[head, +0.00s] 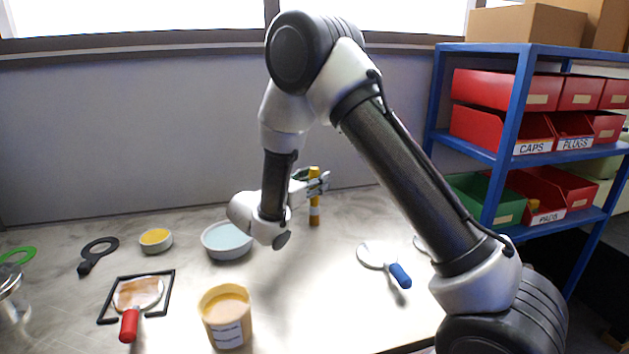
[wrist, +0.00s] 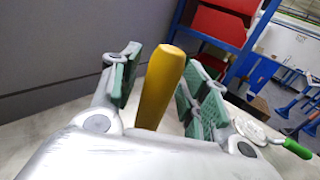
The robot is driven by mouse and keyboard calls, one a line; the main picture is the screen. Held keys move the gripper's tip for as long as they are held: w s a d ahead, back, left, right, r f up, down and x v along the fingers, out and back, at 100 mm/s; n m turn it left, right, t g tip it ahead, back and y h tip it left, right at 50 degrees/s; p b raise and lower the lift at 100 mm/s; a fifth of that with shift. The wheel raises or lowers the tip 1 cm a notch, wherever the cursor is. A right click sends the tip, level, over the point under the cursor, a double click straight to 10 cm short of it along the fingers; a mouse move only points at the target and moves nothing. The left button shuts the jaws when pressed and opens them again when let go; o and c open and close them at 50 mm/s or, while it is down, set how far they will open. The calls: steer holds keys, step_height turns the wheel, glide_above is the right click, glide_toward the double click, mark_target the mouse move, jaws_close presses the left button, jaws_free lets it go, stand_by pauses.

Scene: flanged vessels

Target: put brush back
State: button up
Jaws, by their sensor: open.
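A yellow upright stick (head: 314,214), which looks like the brush, stands on the table with pale bands low on it. Its yellow handle (wrist: 158,88) rises between my finger pads in the wrist view, leaning slightly there. My gripper (head: 319,181) is at its upper part, reaching in from the left. In the wrist view my gripper (wrist: 166,92) is open, with green pads on both sides of the handle and gaps visible beside it. The lower end of the brush is hidden in the wrist view.
A pale blue dish (head: 227,251), a yellow dish (head: 156,246) and a beige-filled tub (head: 228,331) stand left of the brush. A red-handled paddle (head: 130,323) lies at a black square frame (head: 171,283). A blue-handled paddle (head: 400,275) lies right. A blue shelf (head: 507,150) holds bins.

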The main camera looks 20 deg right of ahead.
steer(key=shift+s+a+r, duration=0.1)
steer(key=shift+a+r, duration=0.05)
steer(key=shift+a, duration=0.05)
steer(key=v, duration=1.2)
steer(key=s+d+r+m+g+y, duration=0.1)
steer(key=s+d+r+m+g, duration=0.25)
steer(key=d, duration=0.45)
steer(key=s+d+r+m+g+y, duration=0.25)
steer(key=s+d+m+g, duration=0.2)
steer(key=d, duration=0.35)
steer(key=s+d+r+m+g+y, duration=0.1)
steer(key=s+d+r+m+g, duration=0.2)
steer(key=s+d+m, duration=0.3)
steer(key=s+d+r+m+t+y, duration=0.2)
steer(key=s+m+y, duration=0.8)
steer(key=s, duration=0.5)
steer(key=shift+s+d+m+t, duration=0.4)
steer(key=shift+m+t, duration=0.2)
steer(key=shift+t, duration=0.8)
